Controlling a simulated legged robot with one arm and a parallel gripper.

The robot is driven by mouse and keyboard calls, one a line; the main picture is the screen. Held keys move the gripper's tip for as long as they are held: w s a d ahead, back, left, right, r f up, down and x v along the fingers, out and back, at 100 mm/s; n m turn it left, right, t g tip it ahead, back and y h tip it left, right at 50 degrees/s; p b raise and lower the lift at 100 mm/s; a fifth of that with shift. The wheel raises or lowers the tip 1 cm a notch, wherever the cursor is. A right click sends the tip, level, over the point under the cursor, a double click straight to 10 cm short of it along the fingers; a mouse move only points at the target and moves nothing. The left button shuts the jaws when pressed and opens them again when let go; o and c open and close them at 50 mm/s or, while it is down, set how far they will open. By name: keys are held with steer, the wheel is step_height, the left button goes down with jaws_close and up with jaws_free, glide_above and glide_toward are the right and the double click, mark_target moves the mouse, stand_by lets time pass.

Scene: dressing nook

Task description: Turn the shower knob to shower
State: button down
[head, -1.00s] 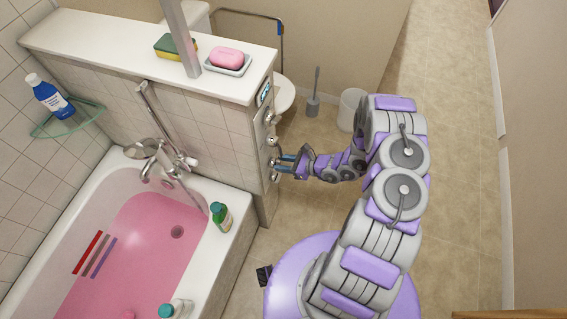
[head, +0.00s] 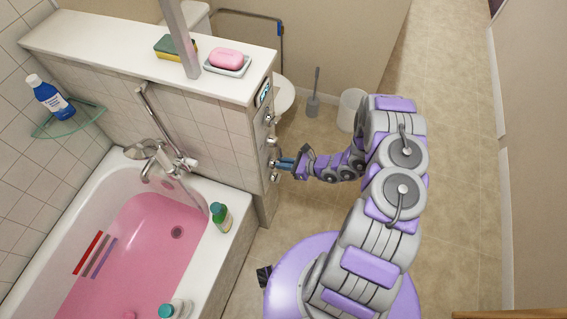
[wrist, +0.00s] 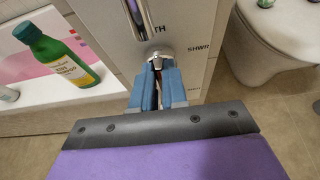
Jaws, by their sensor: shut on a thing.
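The shower knob (wrist: 159,55) is a silver knob on the end face of the tiled half wall. In the wrist view, a label ending in "TH" sits above it and a label "SHWR" (wrist: 199,48) sits to its upper right. My gripper (wrist: 158,72) has its blue fingers closed on the knob from both sides, hiding part of it. In the head view my gripper (head: 284,164) reaches left to the wall's end face, where the knob is small and partly covered by the fingers. I cannot tell exactly which way the knob points.
Other silver fittings (head: 271,140) and a small display (head: 263,93) share the wall's end face. The bathtub (head: 233,219) with pink water and a green bottle (head: 221,218) lies left. A toilet (head: 284,95) stands behind. Floor at right is clear.

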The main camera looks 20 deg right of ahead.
steer(key=shift+w+m+g+p, duration=0.15)
steer(key=shift+m+g+p, duration=0.15)
steer(key=shift+p, duration=0.4)
steer(key=shift+w+d+f+m+g+y+b, duration=0.4)
steer(key=shift+m+y+b, duration=0.6)
steer(key=shift+m, duration=1.15)
steer(key=shift+w+d+f+m+g+y+b, duration=0.15)
steer(key=shift+f+m+g+y+b, duration=0.45)
steer(key=shift+m, duration=1.5)
steer(key=shift+w+d+f+m+g+y+b, duration=0.15)
steer(key=shift+w+m+g+y+b, duration=0.25)
steer(key=shift+m+y+b, duration=1.15)
steer(key=shift+s+m+p, duration=0.15)
steer(key=shift+m+p, duration=0.25)
steer(key=shift+m, duration=0.3)
steer(key=c, duration=1.2)
jaws_free()
steer(key=shift+o, duration=0.2)
